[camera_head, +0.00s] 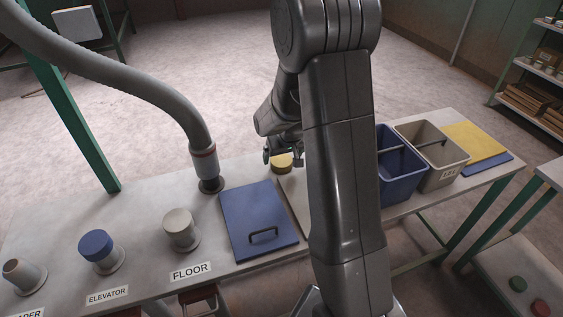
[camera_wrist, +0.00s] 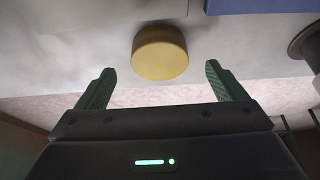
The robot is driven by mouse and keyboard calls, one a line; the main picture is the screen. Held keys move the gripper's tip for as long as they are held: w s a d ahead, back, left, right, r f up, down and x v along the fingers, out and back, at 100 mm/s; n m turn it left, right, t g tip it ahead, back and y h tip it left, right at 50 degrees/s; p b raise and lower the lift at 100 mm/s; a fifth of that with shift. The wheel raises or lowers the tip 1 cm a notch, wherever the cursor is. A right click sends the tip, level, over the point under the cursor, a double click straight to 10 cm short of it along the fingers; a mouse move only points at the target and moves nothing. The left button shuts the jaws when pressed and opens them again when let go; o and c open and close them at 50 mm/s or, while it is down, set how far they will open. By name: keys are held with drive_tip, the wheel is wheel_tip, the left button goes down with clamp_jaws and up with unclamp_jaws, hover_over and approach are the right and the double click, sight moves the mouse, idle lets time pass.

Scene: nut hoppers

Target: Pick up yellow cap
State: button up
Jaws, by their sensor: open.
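The yellow cap (camera_head: 282,163) sits on the grey table near its far edge, partly covered by my gripper and arm in the head view. In the wrist view the yellow cap (camera_wrist: 159,53) shows as a round, short cylinder, ahead of and between the two fingers. My gripper (camera_wrist: 160,85) is open and empty, with its green fingers spread wider than the cap. In the head view my gripper (camera_head: 283,156) is right at the cap's far side. I cannot tell whether a finger touches it.
A blue lid (camera_head: 258,222) with a black handle lies in front of the cap. A grey hose (camera_head: 205,165) ends on the table to the left. A blue-capped pipe (camera_head: 97,247) and a beige-capped pipe (camera_head: 180,228) stand further left. A blue bin (camera_head: 402,178) and beige bin (camera_head: 436,167) stand right.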

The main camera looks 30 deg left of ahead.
sight(282, 160)
drive_tip(key=shift+x, duration=1.9)
drive_tip(key=c, duration=1.1)
drive_tip(key=shift+o, duration=0.2)
